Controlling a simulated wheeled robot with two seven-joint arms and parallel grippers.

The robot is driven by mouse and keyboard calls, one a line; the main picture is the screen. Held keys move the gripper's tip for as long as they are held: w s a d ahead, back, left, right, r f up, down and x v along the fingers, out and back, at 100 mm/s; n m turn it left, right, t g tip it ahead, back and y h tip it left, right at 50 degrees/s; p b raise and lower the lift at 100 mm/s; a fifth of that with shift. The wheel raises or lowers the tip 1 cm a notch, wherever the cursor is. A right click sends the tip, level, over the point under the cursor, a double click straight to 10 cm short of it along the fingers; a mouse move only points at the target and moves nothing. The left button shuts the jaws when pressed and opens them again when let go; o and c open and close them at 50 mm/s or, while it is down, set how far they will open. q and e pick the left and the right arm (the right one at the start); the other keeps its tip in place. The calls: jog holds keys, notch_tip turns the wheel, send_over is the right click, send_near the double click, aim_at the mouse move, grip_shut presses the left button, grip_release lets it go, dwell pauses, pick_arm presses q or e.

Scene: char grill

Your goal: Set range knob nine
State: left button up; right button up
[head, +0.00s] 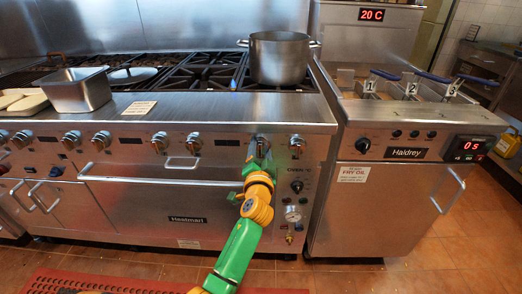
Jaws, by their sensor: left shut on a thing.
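The steel range (215,128) has a row of silver knobs along its front panel. My left gripper (258,150), on a green and yellow arm rising from the bottom, is at the right part of this row. It is shut on a range knob, which it mostly hides, so I cannot tell the knob's setting. One knob (296,144) shows just right of the gripper. Another knob (194,142) is to its left, with one more (161,142) beyond. No knob number is legible. My right gripper is out of view.
A large pot (279,58) stands on the right burners and a steel pan (77,92) at the left. The oven handle (160,181) sticks out below the knobs. A fryer (385,190) with several baskets stands at the right. A red mat (100,280) lies on the tiled floor.

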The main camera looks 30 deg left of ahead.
pick_arm(q)
jog(key=o, duration=1.4)
jog(key=shift+c, duration=0.2)
jog(key=v, duration=0.7)
jog(key=shift+s+f, duration=0.1)
